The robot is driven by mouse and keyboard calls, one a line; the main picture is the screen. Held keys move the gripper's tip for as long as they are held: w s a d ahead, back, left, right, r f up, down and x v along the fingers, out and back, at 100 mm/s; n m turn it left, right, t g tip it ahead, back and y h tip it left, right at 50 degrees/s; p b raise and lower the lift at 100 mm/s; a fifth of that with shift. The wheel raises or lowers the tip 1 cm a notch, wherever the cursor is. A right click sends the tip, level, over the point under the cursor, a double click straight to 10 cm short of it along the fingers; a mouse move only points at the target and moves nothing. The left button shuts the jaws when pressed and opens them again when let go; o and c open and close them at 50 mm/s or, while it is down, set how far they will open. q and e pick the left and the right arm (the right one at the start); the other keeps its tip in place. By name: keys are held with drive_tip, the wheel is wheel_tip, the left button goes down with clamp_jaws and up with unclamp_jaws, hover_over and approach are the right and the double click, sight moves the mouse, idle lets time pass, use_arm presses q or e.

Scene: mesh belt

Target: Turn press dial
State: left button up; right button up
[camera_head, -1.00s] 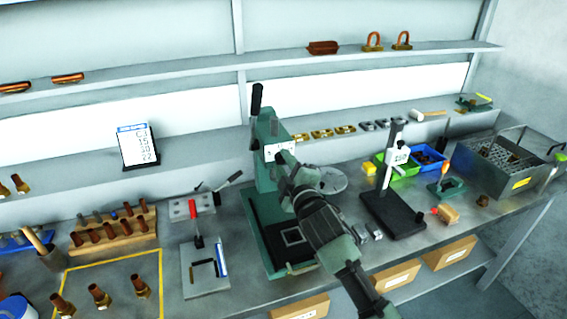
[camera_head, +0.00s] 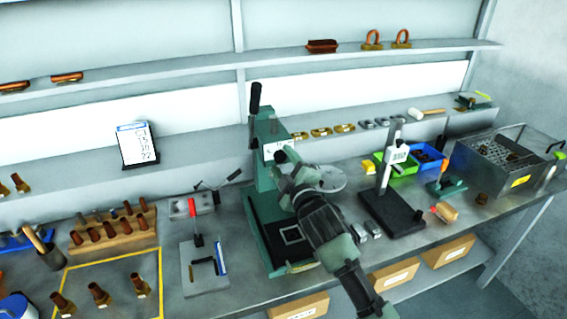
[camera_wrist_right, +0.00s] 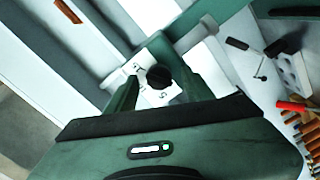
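The green press (camera_head: 264,170) stands mid-bench with a black-gripped lever at its top. On its head is a white plate (camera_head: 272,148) with the dial. The right wrist view shows the dial as a black round knob (camera_wrist_right: 158,77) on the white marked plate (camera_wrist_right: 140,72). My right gripper (camera_head: 283,156) is at the front of the press head and hides the dial in the head view. In the wrist view its two green fingers (camera_wrist_right: 157,88) stand apart, one on each side of the knob; contact cannot be told. My left gripper is not in view.
A small grey fixture (camera_head: 203,275) and a wooden rack (camera_head: 112,236) are to the left. A metal basket (camera_head: 500,165) stands far right.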

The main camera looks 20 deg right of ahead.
drive_tip(key=shift+s, duration=0.3)
drive_tip(key=s+b, duration=0.2)
drive_tip(key=s, duration=0.5)
drive_tip(key=shift+d, duration=0.15)
drive_tip(key=shift+s, duration=0.1)
